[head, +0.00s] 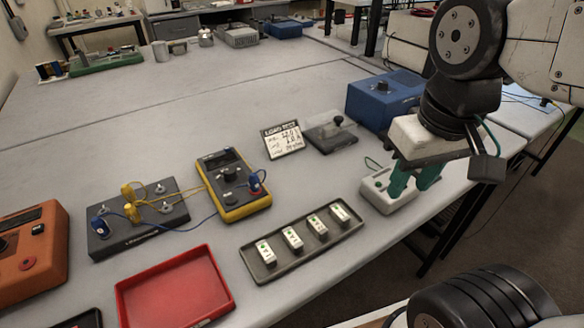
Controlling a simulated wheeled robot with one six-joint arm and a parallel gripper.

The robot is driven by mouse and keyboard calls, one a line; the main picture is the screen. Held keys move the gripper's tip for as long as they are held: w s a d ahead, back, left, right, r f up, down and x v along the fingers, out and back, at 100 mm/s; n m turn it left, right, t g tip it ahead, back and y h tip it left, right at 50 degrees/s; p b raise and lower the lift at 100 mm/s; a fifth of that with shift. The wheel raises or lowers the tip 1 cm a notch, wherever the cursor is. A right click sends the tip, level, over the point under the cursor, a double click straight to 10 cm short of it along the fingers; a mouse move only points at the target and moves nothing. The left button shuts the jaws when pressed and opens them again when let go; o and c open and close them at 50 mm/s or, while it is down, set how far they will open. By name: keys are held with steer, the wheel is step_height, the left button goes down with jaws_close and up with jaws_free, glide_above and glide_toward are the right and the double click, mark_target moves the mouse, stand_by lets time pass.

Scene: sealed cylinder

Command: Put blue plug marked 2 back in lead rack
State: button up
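Two blue plugs show. One blue plug (100,226) is at the left end of a dark box with terminals (170,216). The other blue plug (254,181) is at the right side of a yellow multimeter (222,172). A blue lead runs between the box and the meter. The number on either plug is too small to read. I cannot tell which thing is the lead rack. My gripper (412,182) points down at the right, over or beside a small white box (378,186). Its teal fingers are apart, with nothing seen between them.
Two yellow plugs (129,200) are on the dark box. A grey tray (254,272) holds several white blocks. A red tray (172,290), an orange box (30,252), a sign (283,140) and a blue box (384,97) stand around. The table's middle back is clear.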

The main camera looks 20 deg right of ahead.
steer(key=shift+d, duration=0.2)
steer(key=shift+o, duration=0.8)
steer(key=n+g, duration=0.1)
steer(key=n, duration=0.2)
glide_above(253, 174)
steer(key=f, duration=0.3)
steer(key=shift+s+d, duration=0.1)
steer(key=shift+d, duration=0.1)
steer(key=shift+a+f, duration=0.1)
steer(key=shift+a, duration=0.15)
steer(key=shift+f, duration=4.5)
